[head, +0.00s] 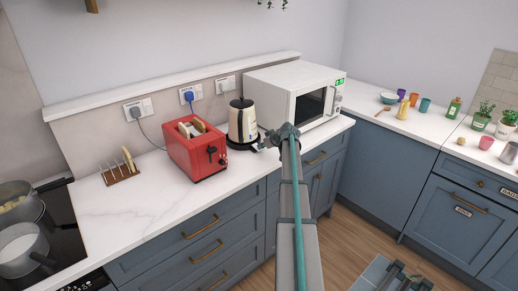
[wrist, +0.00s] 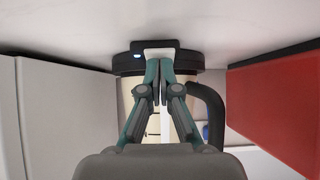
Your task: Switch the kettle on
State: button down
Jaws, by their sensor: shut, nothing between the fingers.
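The cream kettle (head: 241,118) with a black lid and handle stands upright on its black base on the counter, between toaster and microwave. My gripper (head: 258,146) is low in front of it. The wrist view is upside down; there the kettle (wrist: 126,92) is partly hidden behind my fingers. My gripper (wrist: 165,62) is shut and empty, its tips at a pale switch tab (wrist: 158,50) on the black base (wrist: 126,63). I cannot tell if they touch it. A small blue-white light (wrist: 137,56) glows beside the tab.
The red toaster (head: 190,152) with bread in it stands close left of the kettle; the white microwave (head: 279,91) stands close right. A toast rack (head: 120,174) is further left. The counter front (head: 155,208) is clear.

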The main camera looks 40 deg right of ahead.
jog(key=shift+r, duration=0.15)
jog(key=shift+r, duration=0.65)
jog(key=shift+s+r, duration=0.1)
jog(key=shift+r, duration=0.35)
jog(key=shift+s+r, duration=0.15)
jog(key=shift+r, duration=0.45)
jog(key=shift+s+r, duration=0.15)
jog(key=shift+r, duration=0.45)
jog(key=f+b+v, duration=0.1)
jog(key=b+v, duration=0.2)
jog(key=v, duration=0.7)
jog(key=shift+s, duration=0.55)
jog(key=shift+r, duration=0.15)
